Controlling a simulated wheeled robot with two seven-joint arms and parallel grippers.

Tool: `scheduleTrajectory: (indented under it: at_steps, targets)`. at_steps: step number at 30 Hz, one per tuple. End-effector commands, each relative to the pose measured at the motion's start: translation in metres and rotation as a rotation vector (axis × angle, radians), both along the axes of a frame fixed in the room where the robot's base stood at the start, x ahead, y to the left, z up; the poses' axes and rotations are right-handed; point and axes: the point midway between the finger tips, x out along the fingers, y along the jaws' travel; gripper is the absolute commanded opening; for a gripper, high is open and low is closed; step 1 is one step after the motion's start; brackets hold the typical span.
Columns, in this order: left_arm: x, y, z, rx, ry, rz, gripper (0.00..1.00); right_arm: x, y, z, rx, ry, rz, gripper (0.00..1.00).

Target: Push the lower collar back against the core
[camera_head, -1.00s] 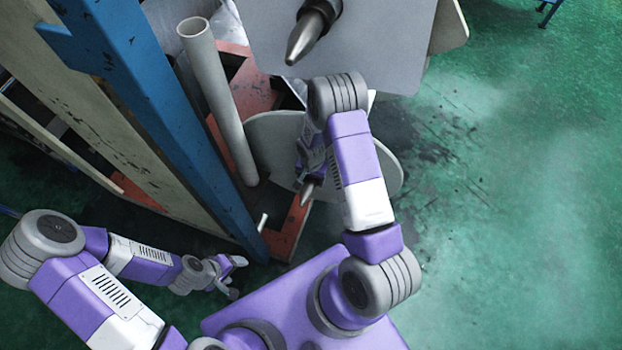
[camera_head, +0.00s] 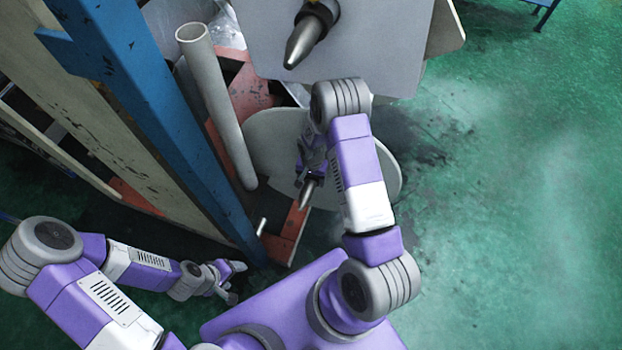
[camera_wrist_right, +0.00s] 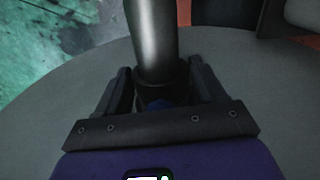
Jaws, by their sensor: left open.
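The lower spindle with its pointed metal tip (camera_head: 308,190) stands out in front of a large pale grey disc (camera_head: 375,170). In the right wrist view the bare metal spindle (camera_wrist_right: 153,35) rises from a dark collar (camera_wrist_right: 160,76) around its base. My right gripper (camera_head: 310,160) is at the spindle; the wrist view shows its two fingers (camera_wrist_right: 160,88) apart, one on each side of the collar. I cannot tell whether they touch it. The core is not clearly visible behind the collar and gripper. My left gripper (camera_head: 232,282) is open and empty, low at the left.
An upper spindle (camera_head: 305,40) sticks out from a grey panel (camera_head: 375,60) above. A grey tube (camera_head: 218,105) leans beside a blue post (camera_head: 150,120) on the left. A small pale peg (camera_head: 262,226) stands near the red base frame (camera_head: 290,240). The green floor (camera_head: 510,200) at right is clear.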

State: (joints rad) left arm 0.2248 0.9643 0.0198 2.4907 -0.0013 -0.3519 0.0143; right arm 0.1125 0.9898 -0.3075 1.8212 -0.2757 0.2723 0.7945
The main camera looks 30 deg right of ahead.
Motion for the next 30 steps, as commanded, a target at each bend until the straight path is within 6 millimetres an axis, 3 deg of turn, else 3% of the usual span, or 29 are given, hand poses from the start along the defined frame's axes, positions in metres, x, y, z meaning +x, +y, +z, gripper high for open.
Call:
scheduleTrajectory:
  at_steps: [1, 5, 14, 24, 30]
  targets:
    - [0.0, 0.0, 0.0, 0.0, 0.0, 0.0, 0.68, 0.006, -0.01, 0.003, -0.015, -0.019, -0.009, 0.76]
    - [0.0, 0.0, 0.0, 0.0, 0.0, 0.0, 0.68, 0.006, -0.011, 0.004, -0.015, -0.021, -0.01, 0.95]
    - [0.0, 0.0, 0.001, 0.0, 0.0, 0.0, 0.68, 0.007, -0.011, 0.006, -0.015, -0.021, -0.012, 0.95]
    - [0.0, 0.0, 0.024, 0.0, 0.0, 0.0, 0.68, 0.006, -0.007, 0.059, -0.012, -0.021, -0.006, 0.95]
    - [0.0, 0.0, 0.03, 0.0, 0.0, 0.0, 0.68, 0.004, -0.005, 0.078, -0.009, -0.015, -0.005, 0.95]
